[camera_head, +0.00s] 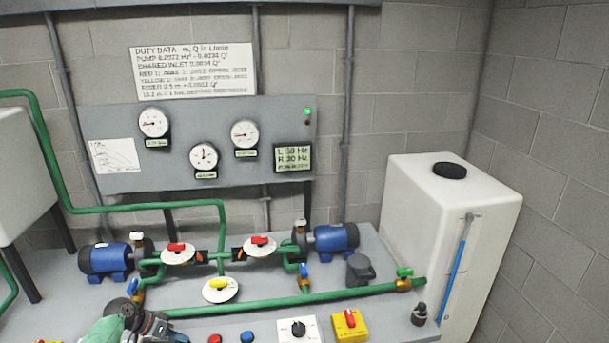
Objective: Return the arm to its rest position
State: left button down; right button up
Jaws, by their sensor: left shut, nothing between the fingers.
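My left gripper (172,334) is at the bottom left of the head view, over the front of the grey bench (345,290). Its fingers are shut with nothing held, and the picture's bottom edge cuts off part of the arm. It is left of a red button (215,338) and in front of the green pipework (270,306). I cannot tell whether it touches anything. My right gripper is not in view.
Two blue motor pumps (106,259) (335,237) and round valve plates stand behind. A rotary knob (298,328), a yellow switch box (349,325) and a blue button (247,337) line the front. A white tank (415,210) stands right; gauges (153,122) hang behind.

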pick_arm(q)
jog(key=s+d+f+y, duration=0.2)
jog(key=s+d+f, duration=0.1)
jog(key=s+d, duration=0.6)
jog(key=s+d+f+y, duration=0.2)
jog(key=s+d+f, duration=0.1)
jog(key=s+d, duration=0.65)
jog(key=s+d+r+n+y, duration=0.15)
jog(key=s+r, duration=0.25)
jog(key=s, duration=0.4)
jog(key=s+d+r+n+y, duration=0.1)
jog(key=s+r+y, duration=0.1)
jog(key=s+r, duration=0.45)
notch_tip(320, 180, down, 28)
jog(key=d+b, duration=0.1)
jog(key=b, duration=0.1)
jog(key=s+f+b, duration=0.1)
jog(key=s+f, duration=0.3)
jog(key=f, duration=0.9)
jog(key=s+f+g+b, duration=0.1)
jog(key=s+f, duration=0.2)
jog(key=f, duration=1)
jog(key=shift+s+d+f, duration=0.25)
jog(key=shift+s+f, duration=0.05)
jog(key=shift+s, duration=0.1)
